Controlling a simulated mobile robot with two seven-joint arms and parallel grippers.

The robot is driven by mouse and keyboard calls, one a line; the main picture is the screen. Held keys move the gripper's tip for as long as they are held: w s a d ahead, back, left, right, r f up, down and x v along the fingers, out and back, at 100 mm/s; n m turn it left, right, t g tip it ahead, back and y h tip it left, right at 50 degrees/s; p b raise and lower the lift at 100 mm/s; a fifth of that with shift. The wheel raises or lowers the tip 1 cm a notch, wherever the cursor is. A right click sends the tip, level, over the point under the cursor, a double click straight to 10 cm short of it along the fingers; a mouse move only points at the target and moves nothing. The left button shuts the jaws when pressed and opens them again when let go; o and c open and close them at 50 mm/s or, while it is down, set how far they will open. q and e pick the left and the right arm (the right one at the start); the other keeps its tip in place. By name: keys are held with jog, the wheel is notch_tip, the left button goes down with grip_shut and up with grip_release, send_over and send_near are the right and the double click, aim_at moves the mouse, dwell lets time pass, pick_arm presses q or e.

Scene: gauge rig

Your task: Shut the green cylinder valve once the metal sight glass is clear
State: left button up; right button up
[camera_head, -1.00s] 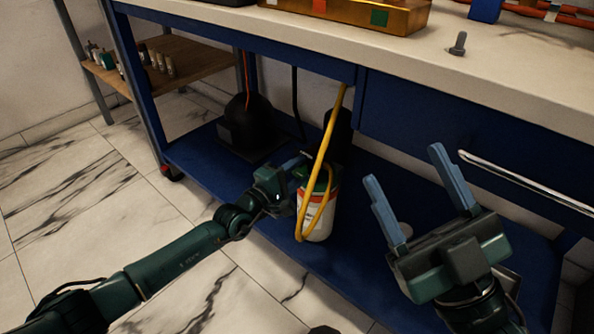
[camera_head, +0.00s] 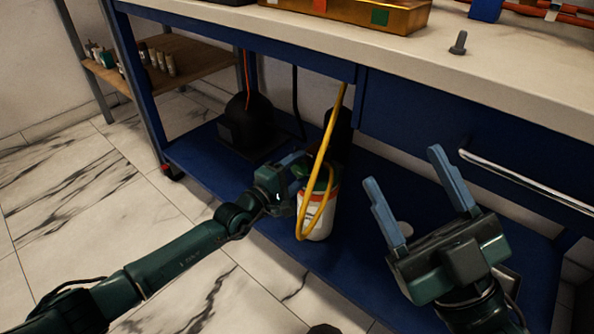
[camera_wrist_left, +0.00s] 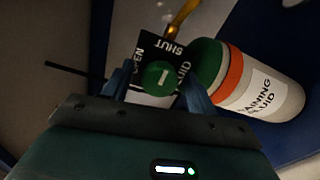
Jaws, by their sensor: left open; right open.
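A white cylinder (camera_head: 322,215) with an orange band and green top stands on the blue lower shelf. In the left wrist view the cylinder (camera_wrist_left: 262,88) carries a label partly reading "AINING FLUID". Its green round valve knob (camera_wrist_left: 157,77) has a pointer mark and sits before a black plate (camera_wrist_left: 173,48) lettered OPEN and SHUT. My left gripper (camera_head: 298,160) is open at the cylinder's top; its fingers lie either side of the knob in the wrist view. I cannot tell whether they touch it. My right gripper (camera_head: 402,165) is open and empty. I cannot identify the metal sight glass.
A yellow hose (camera_head: 327,150) hangs from the bench and loops in front of the cylinder. A black rounded object (camera_head: 240,122) stands behind it, to the left. The worktop (camera_head: 400,58) holds a gold box (camera_head: 345,14) and a bolt (camera_head: 459,43). A drawer handle (camera_head: 520,178) sits at right.

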jog(key=shift+r, duration=0.1)
pick_arm(q)
jog(key=shift+s+a, duration=0.1)
jog(key=p+v, duration=0.4)
jog(key=v, duration=0.8)
jog(key=shift+s+a, duration=0.2)
jog(key=shift+s, duration=0.15)
pick_arm(e)
jog(key=f+m+h, duration=0.1)
jog(key=f+m+g+h, duration=0.1)
jog(key=f+m+h, duration=0.3)
jog(key=shift+s+a+f+g, duration=0.2)
jog(key=shift+s+a+g, duration=0.1)
pick_arm(q)
jog(key=shift+p, duration=0.3)
